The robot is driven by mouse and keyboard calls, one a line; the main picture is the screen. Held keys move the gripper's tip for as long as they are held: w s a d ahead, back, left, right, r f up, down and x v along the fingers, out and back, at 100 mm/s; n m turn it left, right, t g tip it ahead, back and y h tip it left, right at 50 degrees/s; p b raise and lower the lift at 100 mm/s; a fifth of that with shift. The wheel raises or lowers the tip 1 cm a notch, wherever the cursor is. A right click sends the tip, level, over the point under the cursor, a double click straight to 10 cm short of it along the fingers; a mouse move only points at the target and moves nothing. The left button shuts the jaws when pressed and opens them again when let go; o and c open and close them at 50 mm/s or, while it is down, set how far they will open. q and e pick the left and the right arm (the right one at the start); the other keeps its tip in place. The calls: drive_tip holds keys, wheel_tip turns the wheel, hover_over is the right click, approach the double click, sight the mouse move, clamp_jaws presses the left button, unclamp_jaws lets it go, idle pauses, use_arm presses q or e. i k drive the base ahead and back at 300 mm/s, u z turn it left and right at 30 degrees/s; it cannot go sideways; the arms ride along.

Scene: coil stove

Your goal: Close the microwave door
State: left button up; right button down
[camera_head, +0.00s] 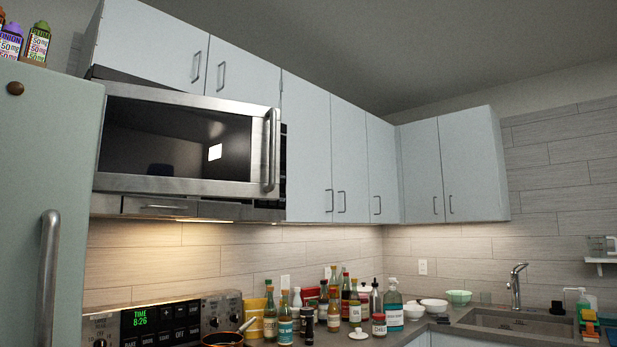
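The microwave (215,208) hangs under the upper cabinets above the stove. Its door (180,140) has a dark glass window in a steel frame and a vertical bar handle (271,150) at its right edge. The door stands slightly ajar: its right edge sits forward of the body, and a dark strip of the control side shows behind it. The hinge side appears to be at the left. Neither of my grippers is in view.
A pale green fridge (45,170) with a bar handle (46,275) stands at the left. A stove panel (160,325) is below the microwave, with a pot (222,339) at its right. Several bottles (320,305) crowd the counter. A sink (515,322) is at right. Space before the door looks clear.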

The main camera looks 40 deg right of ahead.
sight(154, 141)
drive_tip(key=z, duration=1.35)
drive_tip(key=i, duration=1.3)
drive_tip(key=u, duration=0.5)
